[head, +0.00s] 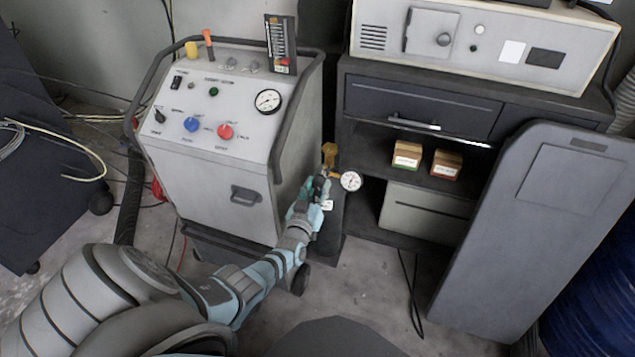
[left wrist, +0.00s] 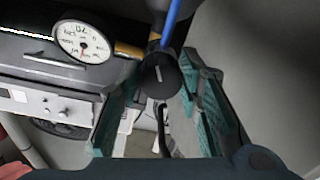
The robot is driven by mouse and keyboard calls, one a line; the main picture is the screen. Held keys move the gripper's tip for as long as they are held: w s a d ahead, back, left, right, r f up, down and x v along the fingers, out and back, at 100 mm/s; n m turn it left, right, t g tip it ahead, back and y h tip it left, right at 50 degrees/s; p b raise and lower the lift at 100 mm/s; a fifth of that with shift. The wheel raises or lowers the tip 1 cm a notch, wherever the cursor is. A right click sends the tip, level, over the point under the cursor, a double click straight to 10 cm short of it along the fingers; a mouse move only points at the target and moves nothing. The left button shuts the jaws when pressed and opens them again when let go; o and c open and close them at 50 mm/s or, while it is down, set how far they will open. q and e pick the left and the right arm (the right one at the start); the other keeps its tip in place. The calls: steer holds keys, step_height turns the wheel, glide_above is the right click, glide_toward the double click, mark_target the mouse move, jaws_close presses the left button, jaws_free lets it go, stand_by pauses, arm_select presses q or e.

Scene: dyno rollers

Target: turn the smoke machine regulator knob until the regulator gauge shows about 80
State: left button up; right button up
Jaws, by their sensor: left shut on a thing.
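The smoke machine (head: 225,110) is a light grey cabinet with a sloped control panel, at the left of the head view. The regulator gauge (head: 351,181) is a small white dial at its right side. It also shows in the left wrist view (left wrist: 83,42), tilted, with a red needle; its exact reading is too small to tell. The regulator knob (left wrist: 160,76) is black and round with a pale line across its face. My left gripper (head: 318,190) is shut on the knob, with a teal finger on each side of it. My right gripper is not in view.
A dark cabinet (head: 420,100) stands to the right, with two small boxes (head: 407,154) (head: 446,164) on its shelf. A grey panel (head: 535,230) leans at the right. A dark cart (head: 45,150) stands at the far left. Cables lie on the floor.

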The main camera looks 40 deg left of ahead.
arm_select(q)
steer(key=shift+m, duration=1)
steer(key=o, duration=1.2)
steer(key=v, duration=1.2)
steer(key=shift+f, duration=0.15)
